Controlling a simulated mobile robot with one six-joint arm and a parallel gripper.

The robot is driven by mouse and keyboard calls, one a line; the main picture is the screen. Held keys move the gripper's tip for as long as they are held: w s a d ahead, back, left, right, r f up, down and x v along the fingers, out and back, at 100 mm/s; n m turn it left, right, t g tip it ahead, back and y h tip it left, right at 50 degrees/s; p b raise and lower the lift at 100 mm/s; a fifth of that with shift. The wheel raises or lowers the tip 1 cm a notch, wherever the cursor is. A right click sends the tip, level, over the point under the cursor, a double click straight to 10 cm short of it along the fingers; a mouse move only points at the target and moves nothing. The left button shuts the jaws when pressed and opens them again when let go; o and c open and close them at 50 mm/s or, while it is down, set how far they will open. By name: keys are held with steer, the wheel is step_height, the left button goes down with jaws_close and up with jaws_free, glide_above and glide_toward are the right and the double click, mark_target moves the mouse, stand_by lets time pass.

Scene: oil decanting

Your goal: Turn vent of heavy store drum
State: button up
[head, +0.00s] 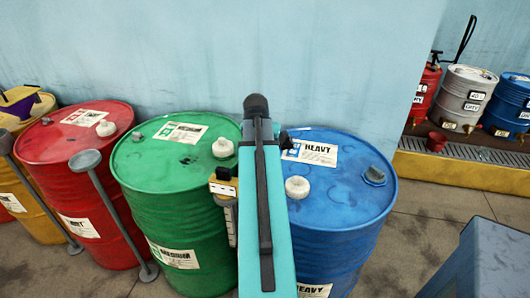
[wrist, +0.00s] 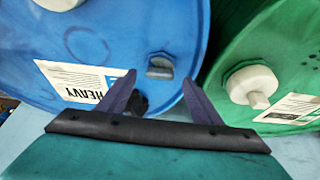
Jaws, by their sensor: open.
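The heavy drum is the blue drum (head: 345,225) with a "HEAVY" label, right of my arm in the head view; it also shows in the wrist view (wrist: 105,25). On its lid are a white cap (head: 297,187) and a grey fitting (head: 375,175). I cannot tell contact. My arm hides the drum's left part in the head view.
A green drum (head: 180,210) stands close left of the blue one, with its white cap (wrist: 250,85) right of my fingers. A red drum (head: 90,190) is further left. The wall (head: 350,60) rises behind. A blue-grey surface (head: 490,250) is at right front.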

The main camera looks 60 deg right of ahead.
steer(key=b+v, duration=0.1)
steer(key=v, duration=1)
steer(key=shift+r, duration=0.1)
stand_by(0.5)
